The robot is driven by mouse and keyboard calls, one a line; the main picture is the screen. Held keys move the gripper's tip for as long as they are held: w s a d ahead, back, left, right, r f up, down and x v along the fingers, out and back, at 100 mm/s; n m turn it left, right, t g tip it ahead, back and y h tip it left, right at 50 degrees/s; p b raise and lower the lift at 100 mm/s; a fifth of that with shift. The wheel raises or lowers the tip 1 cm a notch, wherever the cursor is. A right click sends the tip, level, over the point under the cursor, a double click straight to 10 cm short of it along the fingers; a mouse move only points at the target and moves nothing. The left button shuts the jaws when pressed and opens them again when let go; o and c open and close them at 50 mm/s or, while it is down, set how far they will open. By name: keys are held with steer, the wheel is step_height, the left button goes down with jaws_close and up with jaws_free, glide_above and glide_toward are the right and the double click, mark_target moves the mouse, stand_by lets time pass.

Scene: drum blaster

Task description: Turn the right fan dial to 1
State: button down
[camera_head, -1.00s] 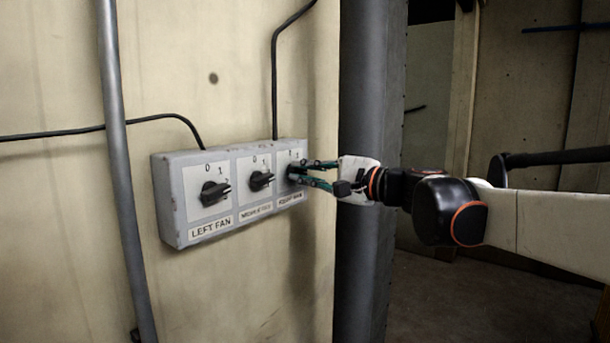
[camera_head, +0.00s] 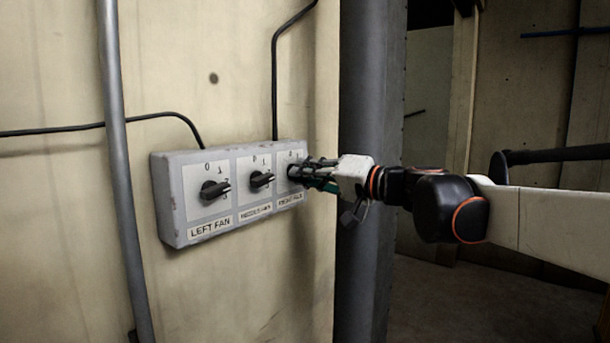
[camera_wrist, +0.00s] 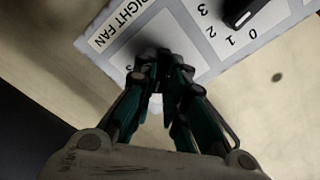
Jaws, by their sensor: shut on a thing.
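The right fan dial (camera_head: 295,171) is a dark knob on the right panel of a grey switch box (camera_head: 172,205). My gripper (camera_head: 306,170) reaches it from the right, and its fingers are shut on the dial, covering most of it. In the wrist view my gripper (camera_wrist: 163,62) closes over the dial beside the "RIGHT FAN" label (camera_wrist: 120,24); the dial's pointer is hidden there, so its setting cannot be told. The 0 and 1 marks above the dial are partly visible in the head view.
The left fan dial (camera_head: 214,192) and middle dial (camera_head: 261,180) sit to the left on the same box, their pointers toward the right. A vertical pipe (camera_head: 122,180) stands at left, a dark column (camera_head: 366,110) just right of the box. Thin cables run on the wall.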

steer(key=shift+f+n, duration=0.15)
steer(key=shift+n, duration=1.05)
steer(key=shift+s, duration=0.1)
steer(key=c, duration=1.6)
jaws_free()
steer(key=shift+c, duration=0.2)
steer(key=v, duration=0.7)
steer(key=shift+s+d, duration=0.15)
steer(key=shift+d, duration=0.1)
